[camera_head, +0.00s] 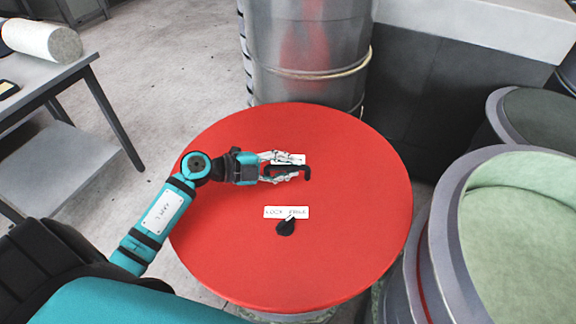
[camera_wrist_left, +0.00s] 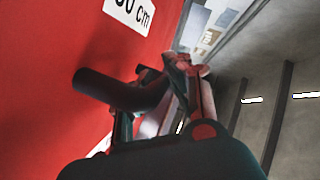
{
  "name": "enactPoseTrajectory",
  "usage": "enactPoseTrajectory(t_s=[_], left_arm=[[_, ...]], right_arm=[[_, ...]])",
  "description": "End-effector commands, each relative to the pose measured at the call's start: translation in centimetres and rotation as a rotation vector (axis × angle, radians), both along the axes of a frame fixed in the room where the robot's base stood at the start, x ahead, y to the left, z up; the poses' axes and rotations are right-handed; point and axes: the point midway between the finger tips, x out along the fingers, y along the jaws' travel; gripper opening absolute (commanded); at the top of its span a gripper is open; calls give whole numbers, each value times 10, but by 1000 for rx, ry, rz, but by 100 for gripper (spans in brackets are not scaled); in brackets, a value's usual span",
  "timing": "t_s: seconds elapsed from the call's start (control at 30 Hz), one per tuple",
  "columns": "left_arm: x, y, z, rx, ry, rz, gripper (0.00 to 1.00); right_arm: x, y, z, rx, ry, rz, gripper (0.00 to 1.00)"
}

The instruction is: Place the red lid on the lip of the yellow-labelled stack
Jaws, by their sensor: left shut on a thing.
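The red lid (camera_head: 345,235) is a large flat disc in the middle of the head view; its red face also fills the left of the left wrist view (camera_wrist_left: 40,60). My left gripper (camera_head: 297,172) is shut on the black handle (camera_head: 306,174) on the lid's far half. In the left wrist view the handle (camera_wrist_left: 110,90) lies at the fingers (camera_wrist_left: 165,95). A white label (camera_head: 286,212) and a black knob (camera_head: 286,228) sit near the lid's middle. I cannot tell whether the lid is raised or resting. No yellow label shows. My right gripper is out of view.
A shiny metal drum (camera_head: 310,50) with a pale band stands just behind the lid. Grey-rimmed round containers with pale green insides (camera_head: 530,225) stand close on the right. A table (camera_head: 45,75) holding a pale roll (camera_head: 40,40) is at the left, with bare floor (camera_head: 165,60) between.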

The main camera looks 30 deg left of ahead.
Motion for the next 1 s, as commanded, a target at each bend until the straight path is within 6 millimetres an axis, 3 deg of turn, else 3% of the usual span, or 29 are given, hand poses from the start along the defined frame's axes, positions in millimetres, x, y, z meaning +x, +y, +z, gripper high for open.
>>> enactPoseTrajectory(t_s=[0.4,0.43,0.63,1.0], left_arm=[[1,0,-1,-3,-6,1,0],[1,0,-1,-3,-6,0,17],[1,0,-2,-3,-4,0,43],[-5,5,-5,1,4,1,43]], right_arm=[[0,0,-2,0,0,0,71],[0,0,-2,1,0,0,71],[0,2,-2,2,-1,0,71],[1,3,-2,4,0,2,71]])
